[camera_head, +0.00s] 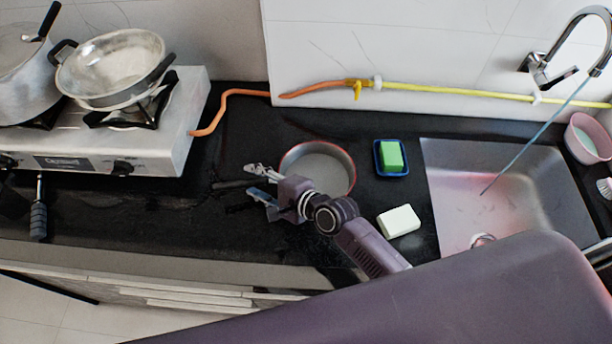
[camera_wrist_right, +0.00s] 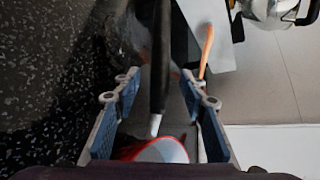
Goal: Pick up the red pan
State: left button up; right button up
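The red pan (camera_head: 322,166) sits on the dark counter, a round pan with a red outside and a grey inside. Its dark handle (camera_head: 229,184) points left. My right gripper (camera_head: 256,181) is over the handle, partly covering it and the pan's near left side. In the right wrist view, the black handle (camera_wrist_right: 160,62) runs between the fingers of my open right gripper (camera_wrist_right: 160,90), with a gap visible on both sides. The pan's red rim and pale inside (camera_wrist_right: 160,151) show low in that view. My left gripper is not in view.
A white stove (camera_head: 140,145) with a metal pan (camera_head: 112,66) and a pot (camera_head: 22,80) stands at left. A green sponge (camera_head: 391,154) in a blue dish and a white block (camera_head: 398,221) lie right of the pan, before the sink (camera_head: 450,190).

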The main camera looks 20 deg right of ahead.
jog(key=shift+d, duration=0.15)
jog(key=c, duration=0.4)
jog(key=shift+w, duration=0.1)
grip_shut()
jog(key=shift+r, duration=0.15)
